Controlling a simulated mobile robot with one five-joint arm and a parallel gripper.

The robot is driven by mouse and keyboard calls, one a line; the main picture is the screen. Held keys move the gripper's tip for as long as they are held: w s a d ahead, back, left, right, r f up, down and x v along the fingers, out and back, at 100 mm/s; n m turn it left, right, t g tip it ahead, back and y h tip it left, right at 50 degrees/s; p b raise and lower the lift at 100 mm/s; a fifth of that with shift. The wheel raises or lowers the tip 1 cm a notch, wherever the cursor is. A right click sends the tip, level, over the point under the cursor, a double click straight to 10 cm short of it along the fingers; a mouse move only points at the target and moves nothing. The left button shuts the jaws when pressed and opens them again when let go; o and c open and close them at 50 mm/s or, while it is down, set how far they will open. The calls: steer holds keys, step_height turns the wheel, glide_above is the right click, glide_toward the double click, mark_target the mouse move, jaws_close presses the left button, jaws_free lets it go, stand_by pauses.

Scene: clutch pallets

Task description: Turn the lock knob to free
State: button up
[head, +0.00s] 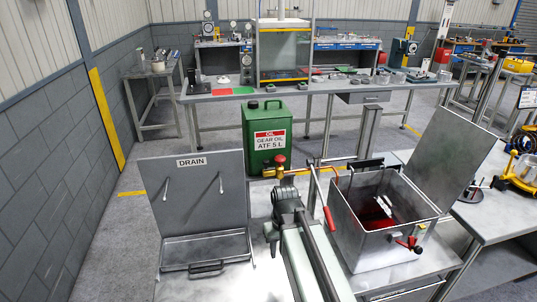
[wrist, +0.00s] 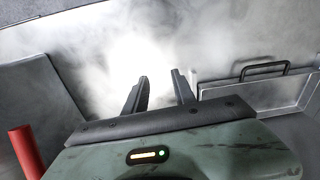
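A red knob (head: 280,160) sits on top of a brass fitting (head: 276,172) behind my arm in the head view. A second, small red and black knob (head: 409,243) is on the front of the open steel box (head: 365,248). I cannot tell from the frames which is the lock knob. In the wrist view my gripper (wrist: 160,77) has its two dark fingers apart, with nothing between them, over a pale, glaring metal surface. In the head view it is small and partly hidden by my arm. Neither knob can be made out between the fingers.
A drain tray (head: 206,248) with a raised lid (head: 200,190) is at left; its handle shows in the wrist view (wrist: 264,68). A red cylinder (wrist: 27,152) is at left there. A red-handled lever (head: 329,218) stands beside the box. A green oil can (head: 267,130) stands behind.

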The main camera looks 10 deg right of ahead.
steer(key=w+r+n+t+y+p, duration=0.1)
steer(key=w+r+n+p, duration=0.3)
steer(key=w+r+p, duration=1.15)
steer(key=n+t+y+p, duration=0.2)
steer(key=n+p, duration=0.2)
steer(key=p, duration=0.3)
glide_toward(266, 161)
steer(key=b+x, duration=0.7)
steer(key=x, duration=0.1)
steer(key=shift+w+f, duration=0.15)
steer(key=shift+f, duration=0.2)
steer(key=shift+r, duration=0.1)
jaws_close()
